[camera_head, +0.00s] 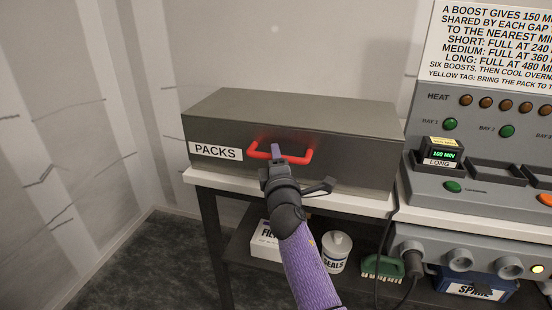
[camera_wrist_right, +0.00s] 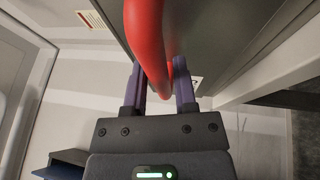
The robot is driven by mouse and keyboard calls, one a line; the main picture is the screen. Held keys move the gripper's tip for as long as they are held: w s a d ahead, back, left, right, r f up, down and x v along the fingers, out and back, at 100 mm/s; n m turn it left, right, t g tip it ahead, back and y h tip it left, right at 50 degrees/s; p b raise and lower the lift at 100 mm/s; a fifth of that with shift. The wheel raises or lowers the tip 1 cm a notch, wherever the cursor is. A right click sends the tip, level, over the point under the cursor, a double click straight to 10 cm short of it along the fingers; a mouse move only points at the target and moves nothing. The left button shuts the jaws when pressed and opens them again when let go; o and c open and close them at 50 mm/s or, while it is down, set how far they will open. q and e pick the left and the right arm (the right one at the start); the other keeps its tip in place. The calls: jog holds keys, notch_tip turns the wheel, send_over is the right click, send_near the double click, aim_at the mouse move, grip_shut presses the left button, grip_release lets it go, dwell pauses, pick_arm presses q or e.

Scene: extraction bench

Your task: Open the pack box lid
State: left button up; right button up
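The pack box (camera_head: 350,150) is a dark grey box labelled PACKS on the bench at the left, with its lid (camera_head: 300,108) down. A red bar handle (camera_head: 262,155) stands out from its front, and it looms large in the right wrist view (camera_wrist_right: 146,40). My right gripper (camera_head: 277,152) is at the middle of the handle. In the right wrist view its two purple fingers (camera_wrist_right: 159,82) are apart, with the red bar between them and a gap visible beside it. My left gripper is not in view.
A grey charging console (camera_head: 470,140) with a LONG pack (camera_head: 440,154) in a bay stands close right of the box. A lower shelf holds a white carton (camera_head: 264,243), a SEALS tub (camera_head: 336,252), a green brush (camera_head: 382,268) and a blue bin (camera_head: 478,287). A cable hangs nearby.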

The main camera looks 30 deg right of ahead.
grip_shut()
dwell(1.1)
